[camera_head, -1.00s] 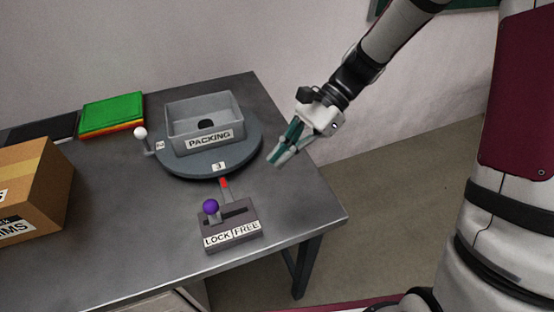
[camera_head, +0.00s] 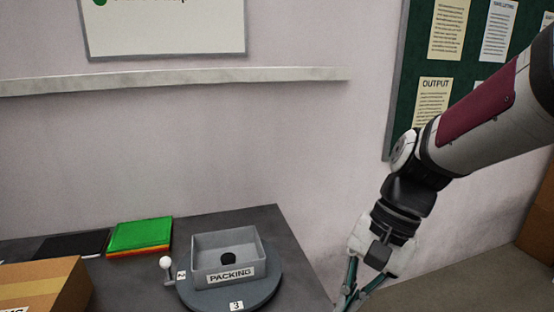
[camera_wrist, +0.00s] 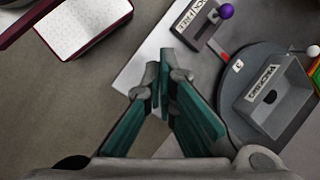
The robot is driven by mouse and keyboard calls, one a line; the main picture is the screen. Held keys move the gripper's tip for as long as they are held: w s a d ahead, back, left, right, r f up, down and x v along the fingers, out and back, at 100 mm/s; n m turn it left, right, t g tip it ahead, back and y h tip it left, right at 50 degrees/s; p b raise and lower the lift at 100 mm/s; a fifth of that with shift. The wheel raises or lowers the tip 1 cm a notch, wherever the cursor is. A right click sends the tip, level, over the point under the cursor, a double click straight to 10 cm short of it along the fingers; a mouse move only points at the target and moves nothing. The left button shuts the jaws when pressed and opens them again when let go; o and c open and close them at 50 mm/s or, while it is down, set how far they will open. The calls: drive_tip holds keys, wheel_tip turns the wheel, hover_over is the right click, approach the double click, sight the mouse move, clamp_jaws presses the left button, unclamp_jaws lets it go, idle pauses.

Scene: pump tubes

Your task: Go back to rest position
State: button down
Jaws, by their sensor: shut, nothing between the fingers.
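My gripper (camera_head: 348,300) is at the lower right of the head view, beside the table's right edge and apart from everything. Its fingertips run to the bottom edge of that view. In the wrist view my gripper (camera_wrist: 161,85) shows with its green fingers together and empty. The round turntable (camera_head: 262,293) carries the grey PACKING box (camera_head: 215,257); the turntable also shows in the wrist view (camera_wrist: 226,85). The lock lever box with its purple knob (camera_wrist: 226,10) shows in the wrist view and is out of the head view.
A cardboard box (camera_head: 50,285), a green pad stack (camera_head: 140,235) and a black flat item (camera_head: 73,244) are on the table (camera_head: 306,268). A wall shelf (camera_head: 200,77) and a notice board (camera_head: 400,90) are behind. Open floor lies right of the table.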

drive_tip(key=s+d+r+n+t+h+p, duration=0.4)
drive_tip(key=s+d+r+n+t, duration=0.2)
drive_tip(key=s+r, duration=0.5)
drive_tip(key=shift+s+d+n, duration=0.3)
drive_tip(key=shift+s+d, duration=0.2)
drive_tip(key=shift+d, duration=0.65)
